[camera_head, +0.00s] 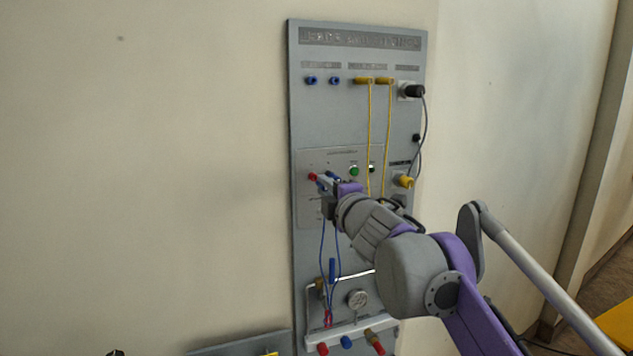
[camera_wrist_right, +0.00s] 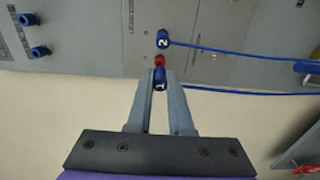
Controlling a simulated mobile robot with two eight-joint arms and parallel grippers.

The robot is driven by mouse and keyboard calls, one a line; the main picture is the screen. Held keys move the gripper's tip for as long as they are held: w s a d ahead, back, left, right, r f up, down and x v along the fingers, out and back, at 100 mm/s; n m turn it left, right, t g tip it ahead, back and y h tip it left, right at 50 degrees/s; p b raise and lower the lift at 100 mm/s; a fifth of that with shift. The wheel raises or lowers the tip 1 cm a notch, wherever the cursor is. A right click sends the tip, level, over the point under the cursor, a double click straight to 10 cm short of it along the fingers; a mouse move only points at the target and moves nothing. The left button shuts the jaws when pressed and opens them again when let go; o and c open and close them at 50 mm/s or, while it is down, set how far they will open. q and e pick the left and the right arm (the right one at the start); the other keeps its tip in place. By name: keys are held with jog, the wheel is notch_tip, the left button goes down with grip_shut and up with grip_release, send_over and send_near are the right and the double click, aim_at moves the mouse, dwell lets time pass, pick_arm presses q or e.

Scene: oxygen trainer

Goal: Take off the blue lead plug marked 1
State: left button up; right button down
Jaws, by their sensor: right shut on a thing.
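The blue lead plug marked 1 (camera_wrist_right: 160,82) is between the fingertips of my right gripper (camera_wrist_right: 160,80), which is shut on it. A red part (camera_wrist_right: 160,60) shows just beyond the plug; I cannot tell whether the plug is still seated. The blue plug marked 2 (camera_wrist_right: 162,38) is beside it on the panel, with its blue lead running right. In the head view my right gripper (camera_head: 326,186) is at the middle left of the grey panel (camera_head: 307,130), next to the red part (camera_head: 312,176), and mostly hides the plugs. My left gripper is not in view.
Two blue sockets (camera_head: 323,80), yellow plugs with hanging yellow leads (camera_head: 370,130) and a black plug (camera_head: 414,91) are higher on the panel. The wall left of the panel is clear.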

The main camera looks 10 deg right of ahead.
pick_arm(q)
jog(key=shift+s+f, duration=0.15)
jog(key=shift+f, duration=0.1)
pick_arm(e)
jog(key=shift+s+d, duration=0.2)
jog(key=shift+s, duration=0.8)
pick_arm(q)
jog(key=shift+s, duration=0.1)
pick_arm(e)
jog(key=shift+f, duration=0.1)
